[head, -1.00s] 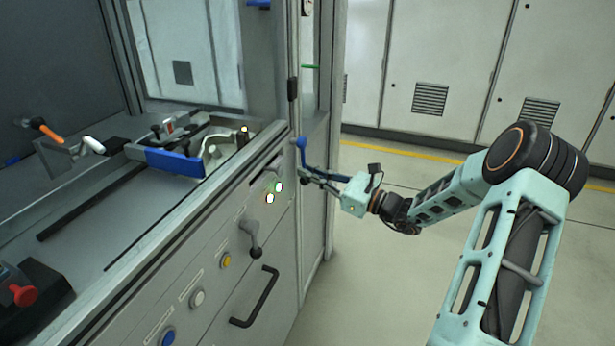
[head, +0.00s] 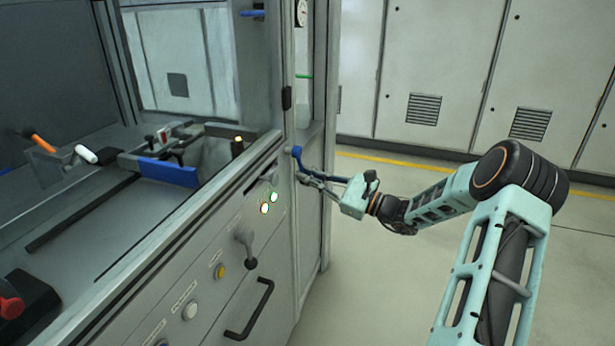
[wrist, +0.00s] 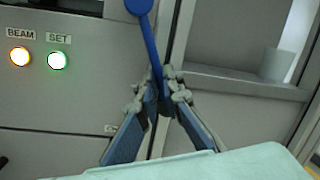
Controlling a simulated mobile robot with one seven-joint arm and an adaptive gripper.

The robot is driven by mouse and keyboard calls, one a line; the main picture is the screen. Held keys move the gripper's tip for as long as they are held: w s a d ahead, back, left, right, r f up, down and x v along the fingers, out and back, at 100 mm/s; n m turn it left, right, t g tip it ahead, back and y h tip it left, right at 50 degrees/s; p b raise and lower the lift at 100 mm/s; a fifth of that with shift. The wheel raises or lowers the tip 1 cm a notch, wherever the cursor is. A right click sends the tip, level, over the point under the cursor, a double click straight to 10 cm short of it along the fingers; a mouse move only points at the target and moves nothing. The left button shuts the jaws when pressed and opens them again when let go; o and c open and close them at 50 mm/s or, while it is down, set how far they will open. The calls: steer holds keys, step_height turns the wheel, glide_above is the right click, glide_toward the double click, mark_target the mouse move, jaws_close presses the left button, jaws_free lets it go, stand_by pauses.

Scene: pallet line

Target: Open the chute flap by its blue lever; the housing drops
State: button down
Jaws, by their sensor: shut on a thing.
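The blue lever (head: 296,154) stands at the right front corner of the machine. It also shows in the wrist view (wrist: 150,38), its round knob at the top and its thin shaft running down between my fingers. My gripper (head: 304,180) is shut on the lever's shaft; in the wrist view its fingertips (wrist: 161,80) meet around it. No housing shows at the right end of the machine bed, behind the blue plate (head: 168,173). I cannot make out the chute flap itself.
The front panel has lit BEAM (wrist: 20,56) and SET (wrist: 57,60) lamps, a grey crank handle (head: 245,247) and a black drawer handle (head: 250,310). A machine post (head: 288,70) rises behind the lever. Open floor lies to the right, before grey cabinets (head: 440,60).

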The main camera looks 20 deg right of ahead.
stand_by(0.3)
steer(key=c, duration=2.1)
jaws_free()
steer(key=v, duration=1.2)
steer(key=shift+w, duration=0.1)
